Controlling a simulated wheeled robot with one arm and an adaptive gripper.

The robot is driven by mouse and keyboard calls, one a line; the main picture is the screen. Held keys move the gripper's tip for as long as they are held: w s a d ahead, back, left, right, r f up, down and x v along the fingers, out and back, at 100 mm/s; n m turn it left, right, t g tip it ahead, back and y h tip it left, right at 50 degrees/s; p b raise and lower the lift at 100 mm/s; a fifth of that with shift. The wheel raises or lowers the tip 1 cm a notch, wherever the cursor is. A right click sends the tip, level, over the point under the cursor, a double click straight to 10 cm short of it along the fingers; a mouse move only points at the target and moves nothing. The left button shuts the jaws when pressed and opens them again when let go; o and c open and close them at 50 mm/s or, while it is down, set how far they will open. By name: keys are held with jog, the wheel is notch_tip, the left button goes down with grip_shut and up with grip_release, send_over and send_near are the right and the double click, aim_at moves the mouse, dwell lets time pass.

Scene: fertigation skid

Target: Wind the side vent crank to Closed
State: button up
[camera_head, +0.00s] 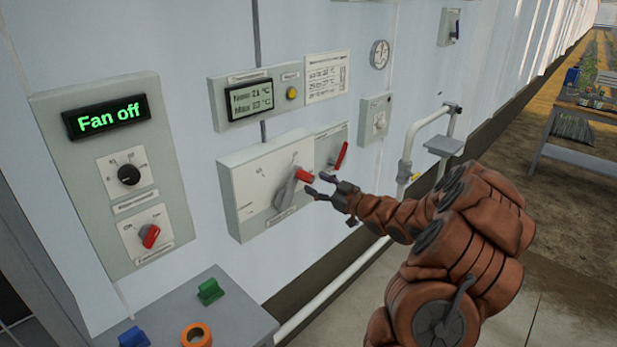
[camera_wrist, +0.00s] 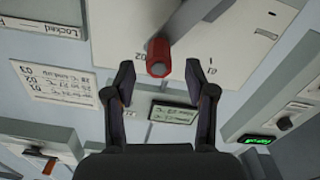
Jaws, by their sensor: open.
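The side vent crank is a grey arm (camera_head: 287,190) with a red knob (camera_head: 305,174) at its end, on a white-faced wall box (camera_head: 245,180). The arm points up and to the right, towards the box's right side. The small position labels are too blurred to read surely. My gripper (camera_head: 319,184) is open, just in front of the red knob. In the wrist view the knob (camera_wrist: 158,57) stands between and slightly beyond the two fingertips (camera_wrist: 159,76), with a visible gap on both sides. The fingers do not appear to touch it.
A small red lever (camera_head: 341,155) sits on a plate right beside the crank box. A panel reading "Fan off" (camera_head: 107,115) with two knobs is at left. A temperature display (camera_head: 250,100) hangs above. A grey bench (camera_head: 235,312) with coloured objects stands below. A white pipe (camera_head: 420,125) is at right.

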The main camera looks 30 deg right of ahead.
aim_at(312, 181)
jog(key=p+x, duration=0.1)
jog(key=x, duration=0.1)
jog(key=shift+w+a+r, duration=0.1)
jog(key=shift+w, duration=0.25)
jog(key=shift+x, duration=0.8)
grip_shut()
